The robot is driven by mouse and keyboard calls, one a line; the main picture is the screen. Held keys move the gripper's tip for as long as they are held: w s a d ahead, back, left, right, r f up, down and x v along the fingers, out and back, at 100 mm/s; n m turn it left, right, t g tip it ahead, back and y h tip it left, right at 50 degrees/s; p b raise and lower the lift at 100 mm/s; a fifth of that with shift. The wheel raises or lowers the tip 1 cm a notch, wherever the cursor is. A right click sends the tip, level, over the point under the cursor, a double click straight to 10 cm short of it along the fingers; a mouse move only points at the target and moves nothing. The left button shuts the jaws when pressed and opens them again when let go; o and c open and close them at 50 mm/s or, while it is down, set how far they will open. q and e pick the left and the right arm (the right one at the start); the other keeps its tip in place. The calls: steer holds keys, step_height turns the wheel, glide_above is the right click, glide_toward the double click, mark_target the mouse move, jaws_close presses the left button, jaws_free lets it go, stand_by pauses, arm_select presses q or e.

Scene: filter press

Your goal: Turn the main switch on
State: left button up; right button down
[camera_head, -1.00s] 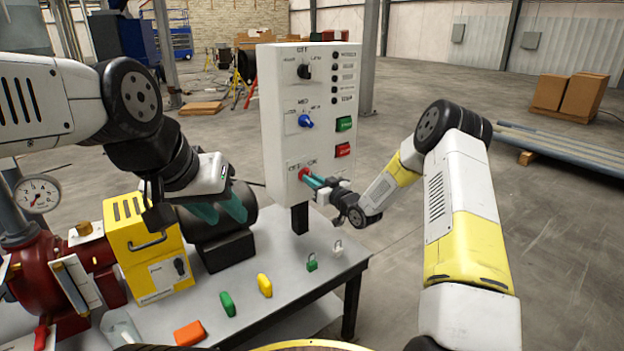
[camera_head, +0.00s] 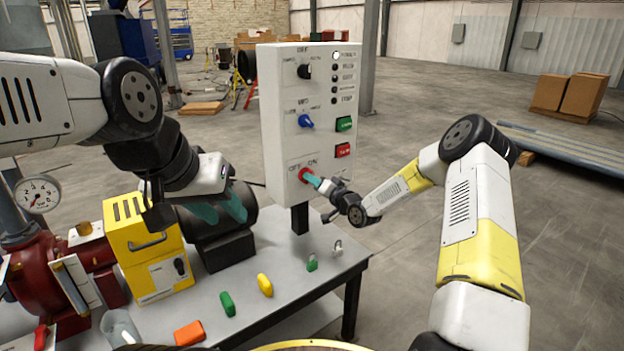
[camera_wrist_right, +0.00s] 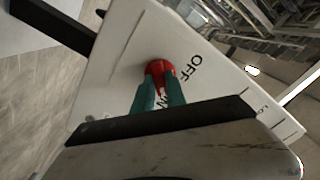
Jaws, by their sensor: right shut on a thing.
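The main switch is a red knob (camera_head: 304,174) low on the white control box (camera_head: 280,140), beside OFF and ON lettering. My right gripper (camera_head: 313,180) is shut on this knob; its teal fingers grip it in the right wrist view (camera_wrist_right: 158,90), where the red knob (camera_wrist_right: 160,68) shows between and beyond the fingertips. The top lamp (camera_head: 336,55) on the box is lit white; the lamps below it are dark. My left gripper (camera_head: 219,208) is open and empty, its teal fingers apart in front of the dark motor, left of the box.
The box also carries a black knob (camera_head: 304,72), a blue knob (camera_head: 306,121), a green button (camera_head: 344,124) and a red button (camera_head: 343,150). Several padlocks and tags lie on the grey table (camera_head: 275,300). A yellow box (camera_head: 145,245) stands left.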

steer(key=shift+f+m, duration=0.1)
steer(key=shift+m, duration=0.2)
steer(key=c, duration=1.4)
jaws_free()
steer(key=shift+o, duration=0.2)
steer(key=shift+s+d, duration=0.1)
steer(key=v, duration=0.7)
steer(key=shift+s, duration=0.25)
steer(key=shift+d, duration=0.15)
